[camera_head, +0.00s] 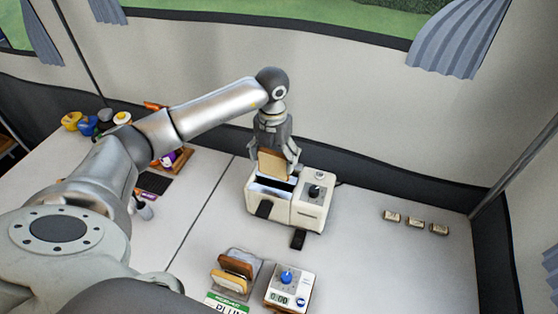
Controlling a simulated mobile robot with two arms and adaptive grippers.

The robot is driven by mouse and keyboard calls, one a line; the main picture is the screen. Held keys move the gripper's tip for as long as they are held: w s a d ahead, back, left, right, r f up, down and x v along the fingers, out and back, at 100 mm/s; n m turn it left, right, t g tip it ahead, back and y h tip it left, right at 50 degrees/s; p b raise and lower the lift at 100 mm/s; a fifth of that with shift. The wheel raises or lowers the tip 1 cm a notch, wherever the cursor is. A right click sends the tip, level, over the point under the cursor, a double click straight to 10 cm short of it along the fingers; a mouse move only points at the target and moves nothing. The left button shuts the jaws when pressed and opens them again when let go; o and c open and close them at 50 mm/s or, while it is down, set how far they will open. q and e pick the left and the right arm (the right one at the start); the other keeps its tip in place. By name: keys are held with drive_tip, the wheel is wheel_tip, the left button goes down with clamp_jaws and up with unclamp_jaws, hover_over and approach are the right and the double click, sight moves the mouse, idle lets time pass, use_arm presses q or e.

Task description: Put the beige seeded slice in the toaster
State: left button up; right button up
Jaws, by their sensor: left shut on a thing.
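The beige seeded slice (272,163) is upright in my left gripper (277,150), which is shut on it. The slice is over the toaster (315,208). Its lower edge is at the back slot, and I cannot tell how far it is inside. The toaster is white with dark slots, a dark knob on its right part and dark levers at the front. The front slot looks empty. My right gripper is not in view.
Coloured containers (87,125) are at far left. The table right of the toaster is mostly clear.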

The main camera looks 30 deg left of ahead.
sight(273, 174)
use_arm(q)
drive_tip(key=shift+w+a+f+n, duration=0.15)
drive_tip(key=shift+a+n, duration=0.15)
drive_tip(key=shift+n, duration=0.4)
drive_tip(key=shift+f+b, duration=1.15)
drive_tip(key=shift+f, duration=0.55)
drive_tip(key=shift+f+b, duration=1.5)
drive_tip(key=shift+f, duration=0.5)
drive_tip(key=o, duration=0.7)
drive_tip(key=shift+r+p, duration=2.3)
drive_tip(key=shift+r, duration=1.25)
